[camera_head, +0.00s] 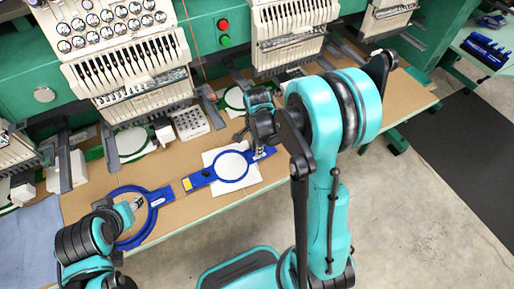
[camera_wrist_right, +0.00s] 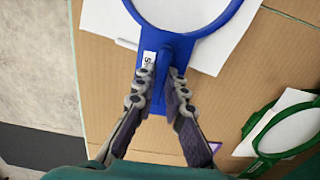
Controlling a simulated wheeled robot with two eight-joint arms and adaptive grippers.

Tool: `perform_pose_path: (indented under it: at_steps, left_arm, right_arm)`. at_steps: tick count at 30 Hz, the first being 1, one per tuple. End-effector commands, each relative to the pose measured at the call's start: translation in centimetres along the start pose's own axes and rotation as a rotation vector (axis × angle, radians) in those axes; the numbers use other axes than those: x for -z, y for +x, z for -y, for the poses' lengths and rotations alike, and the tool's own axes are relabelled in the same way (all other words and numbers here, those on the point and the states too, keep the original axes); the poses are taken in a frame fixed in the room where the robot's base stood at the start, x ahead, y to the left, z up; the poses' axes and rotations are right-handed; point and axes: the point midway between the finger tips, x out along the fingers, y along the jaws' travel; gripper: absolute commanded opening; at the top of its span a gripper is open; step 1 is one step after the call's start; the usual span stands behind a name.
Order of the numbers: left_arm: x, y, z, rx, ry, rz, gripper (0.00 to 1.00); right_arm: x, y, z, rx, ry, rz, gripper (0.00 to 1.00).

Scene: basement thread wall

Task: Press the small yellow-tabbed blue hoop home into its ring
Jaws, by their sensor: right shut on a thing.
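The small blue hoop (camera_head: 216,175) lies over a white cloth square (camera_head: 252,179) on the table, with a yellow tab (camera_head: 187,184) at its left end. My right gripper (camera_head: 262,152) is at its right end. In the right wrist view my right gripper (camera_wrist_right: 160,78) is shut on the hoop's blue arm (camera_wrist_right: 179,47), which carries a white label (camera_wrist_right: 148,62). I cannot tell a separate ring beneath the hoop. My left gripper (camera_head: 136,204) is over a larger blue hoop (camera_head: 152,216) at the left; its fingers are too small to judge.
Embroidery machine heads (camera_head: 125,60) hang over the table's back edge. Green hoops (camera_head: 130,141) and a white block with holes (camera_head: 191,122) stand behind the blue hoops. Grey-blue cloth (camera_head: 30,232) lies at the far left.

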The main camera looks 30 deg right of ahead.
Motion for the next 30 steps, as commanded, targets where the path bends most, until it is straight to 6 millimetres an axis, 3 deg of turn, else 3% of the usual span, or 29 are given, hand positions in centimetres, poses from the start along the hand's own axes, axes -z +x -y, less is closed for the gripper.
perform_pose_path:
  at_steps: [11, 12, 15, 25, 30]
  left_arm:
    - [-0.1, 0.1, 0.0, 0.000, 0.000, 0.000, 0.40]
    - [-0.1, 0.1, 0.0, 0.000, 0.000, 0.000, 0.40]
    - [-0.1, 0.1, 0.0, 0.000, 0.000, 0.000, 0.40]
    - [-0.1, 0.1, 0.0, 0.000, 0.000, 0.000, 0.40]
    - [-0.1, 0.1, 0.0, 0.000, 0.000, 0.000, 0.40]
  right_arm:
    - [0.0, 0.1, 0.0, 0.000, 0.000, 0.000, 0.00]
    - [0.0, 0.1, 0.0, 0.000, 0.000, 0.000, 0.14]
    - [0.0, 0.1, 0.0, 0.000, 0.000, 0.000, 0.35]
    - [0.0, -0.1, 0.0, 0.000, 0.000, 0.000, 0.35]
    - [0.0, -2.3, 0.0, 0.000, 0.000, 0.000, 0.35]
